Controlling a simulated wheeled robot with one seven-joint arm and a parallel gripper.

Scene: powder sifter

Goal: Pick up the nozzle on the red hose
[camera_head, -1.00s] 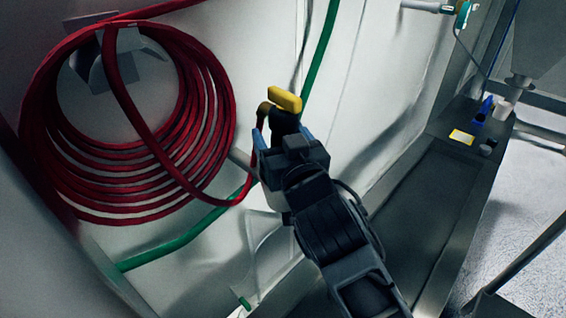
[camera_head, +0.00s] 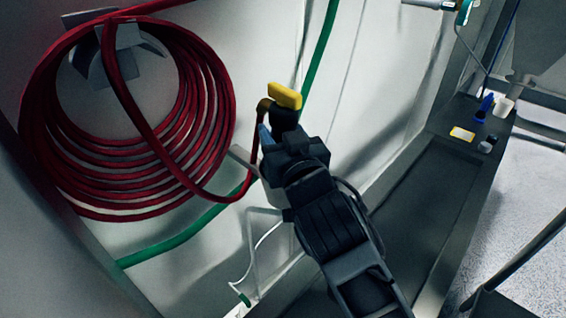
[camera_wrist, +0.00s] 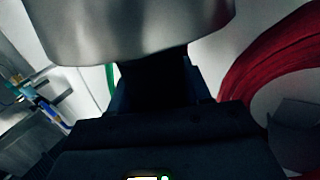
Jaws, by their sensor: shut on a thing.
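The nozzle (camera_head: 284,118) on the red hose has a yellow lever (camera_head: 285,95), a dark body and a brass-coloured bend. It sits in front of the white wall, right of the coil, in the head view. The red hose (camera_head: 225,200) runs from the coil up to this bend. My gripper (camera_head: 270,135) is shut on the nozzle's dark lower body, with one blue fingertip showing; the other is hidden. In the wrist view the red hose (camera_wrist: 275,60) shows at the right.
The red coil hangs on a grey wall bracket (camera_head: 128,38) at the left. A green hose (camera_head: 165,245) runs behind. A dark trough (camera_head: 425,200) lies along the wall at the right, with a white cup (camera_head: 503,107) and small items at its far end.

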